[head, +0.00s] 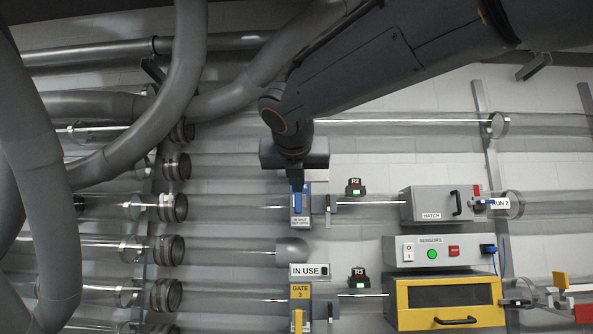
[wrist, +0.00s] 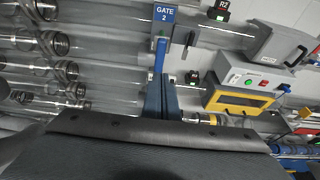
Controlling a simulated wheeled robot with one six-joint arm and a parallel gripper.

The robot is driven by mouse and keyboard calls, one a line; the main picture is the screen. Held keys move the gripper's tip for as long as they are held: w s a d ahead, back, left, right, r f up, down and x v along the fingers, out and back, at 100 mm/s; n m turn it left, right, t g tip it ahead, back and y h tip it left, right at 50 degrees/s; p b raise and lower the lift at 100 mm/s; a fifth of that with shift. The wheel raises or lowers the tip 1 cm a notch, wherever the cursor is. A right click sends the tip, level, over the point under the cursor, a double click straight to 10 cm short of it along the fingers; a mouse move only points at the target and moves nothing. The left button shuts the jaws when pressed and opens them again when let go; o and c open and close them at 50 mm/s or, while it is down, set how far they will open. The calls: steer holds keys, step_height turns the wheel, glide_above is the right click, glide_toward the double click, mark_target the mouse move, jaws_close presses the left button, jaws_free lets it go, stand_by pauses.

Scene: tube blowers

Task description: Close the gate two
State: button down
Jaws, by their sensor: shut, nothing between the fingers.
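Gate two (head: 306,217) is a grey plate with a blue label and a blue handle (head: 297,203), set across a clear horizontal tube in the head view. In the wrist view its "GATE 2" label (wrist: 164,14) is at the top, with the blue handle (wrist: 158,57) hanging below it. My gripper (head: 296,185) is right at the gate and hides part of the label in the head view. Its fingers (wrist: 161,82) are together and empty, by the lower end of the handle. I cannot tell whether they touch it.
Gate three (head: 300,291), with a yellow label and handle, sits below. A box marked R2 (head: 355,187), the grey hatch (head: 426,204), the sensors box (head: 420,255) and a yellow-fronted box (head: 401,303) are to the right. Thick grey hoses (head: 183,100) fill the left side.

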mark_target(299, 198)
steer(key=x, duration=0.2)
steer(key=p+x, duration=0.1)
steer(key=x, duration=0.1)
steer(key=r+x, duration=0.1)
steer(key=x, duration=0.2)
steer(key=shift+w+p, duration=0.15)
steer(key=shift+p, duration=0.25)
